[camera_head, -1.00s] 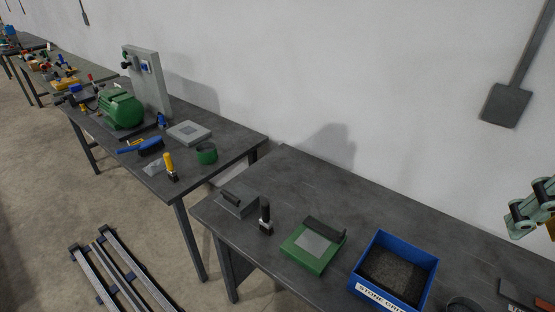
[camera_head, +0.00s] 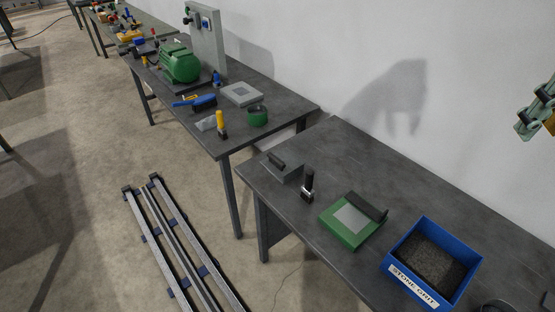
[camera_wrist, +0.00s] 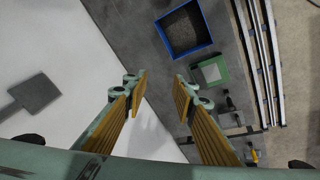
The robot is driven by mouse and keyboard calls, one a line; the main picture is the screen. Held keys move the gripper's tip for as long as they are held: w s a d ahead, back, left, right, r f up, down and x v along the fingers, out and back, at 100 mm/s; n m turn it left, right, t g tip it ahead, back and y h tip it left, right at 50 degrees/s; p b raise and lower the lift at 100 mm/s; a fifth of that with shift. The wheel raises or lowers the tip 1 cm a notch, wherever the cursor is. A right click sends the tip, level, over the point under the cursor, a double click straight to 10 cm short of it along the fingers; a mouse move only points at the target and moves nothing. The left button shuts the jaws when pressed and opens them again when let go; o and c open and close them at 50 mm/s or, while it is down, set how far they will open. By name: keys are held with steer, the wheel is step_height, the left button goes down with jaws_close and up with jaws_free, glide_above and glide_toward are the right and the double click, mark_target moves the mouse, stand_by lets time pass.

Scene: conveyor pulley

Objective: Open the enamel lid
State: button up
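No lid is clearly marked as enamel. A green, low box (camera_head: 351,220) with a pale grey square on top and a dark bar along its back edge sits on the near bench; it also shows in the wrist view (camera_wrist: 210,72). I cannot tell which bears the enamel lid. My gripper (camera_wrist: 160,84) is open and empty, its yellow-padded fingers apart, high above the bench. Part of it shows at the right edge of the head view.
A blue bin (camera_head: 425,262) labelled "STONE GRIT" stands right of the green box. A black-handled tool (camera_head: 308,186) stands between the two boxes. The far bench holds a green motor (camera_head: 180,67) and tools. Metal rails (camera_head: 176,245) lie on the floor. The back of the near bench is clear.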

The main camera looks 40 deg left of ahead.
steer(key=w+a+f+n, duration=0.3)
steer(key=w+a, duration=0.6)
steer(key=w, duration=0.1)
steer(key=n+g+b, duration=0.1)
steer(key=n+g, duration=0.3)
glide_above(276, 159)
step_height(276, 159, down, 28)
steer(key=f, duration=0.1)
steer(key=shift+w+a+r, duration=0.1)
steer(key=shift+w+r, duration=0.05)
steer(key=shift+r, duration=0.15)
steer(key=shift+f, duration=0.15)
steer(key=shift+f+b, duration=1.1)
steer(key=shift+f, duration=5.65)
steer(key=shift+c, duration=0.7)
